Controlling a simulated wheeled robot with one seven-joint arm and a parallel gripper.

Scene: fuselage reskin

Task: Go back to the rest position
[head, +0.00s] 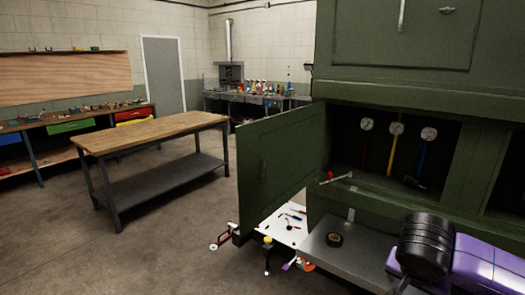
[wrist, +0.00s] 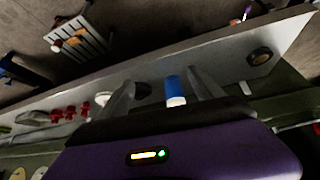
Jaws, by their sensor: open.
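My gripper (wrist: 160,78) is open in the wrist view, its two grey fingers spread apart. A small blue and white object (wrist: 175,92) shows between the fingers; whether it touches either one I cannot tell. In the head view, my purple and black arm fills the lower right, in front of the green fuselage (head: 350,100). The gripper's fingers cannot be made out in the head view.
The fuselage's green door panel (head: 280,165) stands open. Gauges (head: 397,129) hang inside the bay. A black roll (head: 334,240) lies on the grey shelf (head: 352,262). Left of it is a white board (head: 270,225) with small tools. A wooden-topped workbench (head: 150,133) stands left; open floor lies around it.

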